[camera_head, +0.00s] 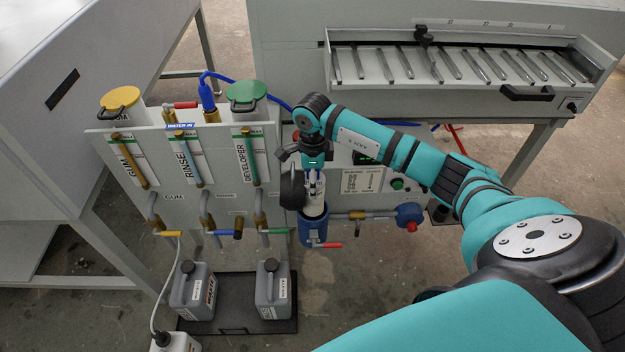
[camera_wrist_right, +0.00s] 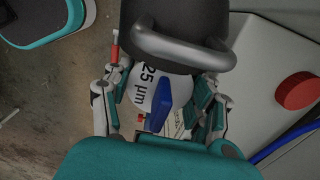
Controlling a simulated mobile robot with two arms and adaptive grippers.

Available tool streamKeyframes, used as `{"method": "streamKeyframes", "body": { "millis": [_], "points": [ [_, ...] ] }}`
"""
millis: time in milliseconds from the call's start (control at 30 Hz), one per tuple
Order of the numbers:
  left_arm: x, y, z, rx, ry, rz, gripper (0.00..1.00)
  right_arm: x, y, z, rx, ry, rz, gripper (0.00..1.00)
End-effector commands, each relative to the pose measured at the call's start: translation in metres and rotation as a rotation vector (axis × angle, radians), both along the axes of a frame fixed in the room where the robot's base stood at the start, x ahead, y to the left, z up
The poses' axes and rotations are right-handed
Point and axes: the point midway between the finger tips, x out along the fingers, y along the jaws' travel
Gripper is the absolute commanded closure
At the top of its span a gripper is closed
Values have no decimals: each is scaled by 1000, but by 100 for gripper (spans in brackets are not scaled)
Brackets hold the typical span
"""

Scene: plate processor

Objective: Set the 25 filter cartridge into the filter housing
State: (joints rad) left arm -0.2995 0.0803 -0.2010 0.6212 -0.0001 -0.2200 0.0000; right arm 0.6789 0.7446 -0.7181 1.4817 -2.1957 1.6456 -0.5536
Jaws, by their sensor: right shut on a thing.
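The white filter cartridge marked 25 µm (camera_wrist_right: 142,88), with a blue tab on top, is between the fingers of my right gripper (camera_wrist_right: 162,92). In the head view, my right gripper (camera_head: 314,180) points down and is shut on the cartridge (camera_head: 314,208). The blue filter housing (camera_head: 314,232) is directly below, on the front of the panel. The cartridge looks upright, with its lower end at the housing's mouth; how deep it sits is hidden. My left gripper is not in view.
A black part with a handle (camera_wrist_right: 180,45) is close beside the gripper; it also shows in the head view (camera_head: 291,190). A red-handled valve (camera_head: 328,245) is below the housing. Grey jugs (camera_head: 192,290) stand on a black tray (camera_head: 238,329). A blue hose (camera_head: 222,76) runs behind the panel.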

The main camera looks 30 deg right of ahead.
Motion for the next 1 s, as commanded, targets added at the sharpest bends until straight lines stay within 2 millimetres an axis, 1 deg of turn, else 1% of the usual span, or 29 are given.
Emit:
{"method": "streamKeyframes", "body": {
  "millis": [367,733,1000],
  "points": [
    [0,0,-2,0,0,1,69,1,0,-2,1,-2,-1,97],
    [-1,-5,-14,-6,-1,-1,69,1,0,-16,1,-3,0,97],
    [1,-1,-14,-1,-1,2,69,1,1,-16,1,-2,-1,97]
  ]
}}
